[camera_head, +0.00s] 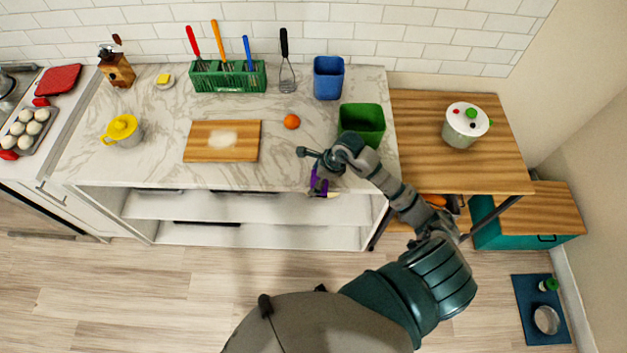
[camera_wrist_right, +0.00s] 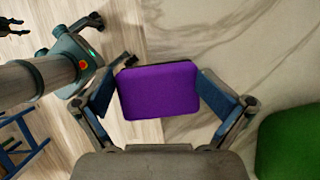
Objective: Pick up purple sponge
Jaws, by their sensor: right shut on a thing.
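The purple sponge (camera_wrist_right: 158,90) is between the two blue-padded fingers of my right gripper (camera_wrist_right: 160,96) in the right wrist view, with a pad against each side. In the head view my right gripper (camera_head: 319,181) is at the front edge of the counter. The sponge shows there only as small purple patches, mostly hidden by the gripper. In the right wrist view, floor and pale marble show behind the sponge. A dark hand-like part (camera_wrist_right: 14,28) at the top left edge may be my left gripper; its state is unclear.
A green bin (camera_head: 362,122) stands just behind my right arm, with a blue bin (camera_head: 328,78) further back. An orange (camera_head: 291,121) and a cutting board (camera_head: 222,141) lie to the left. A wooden table with a pot (camera_head: 465,126) is at right. The counter's front middle is clear.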

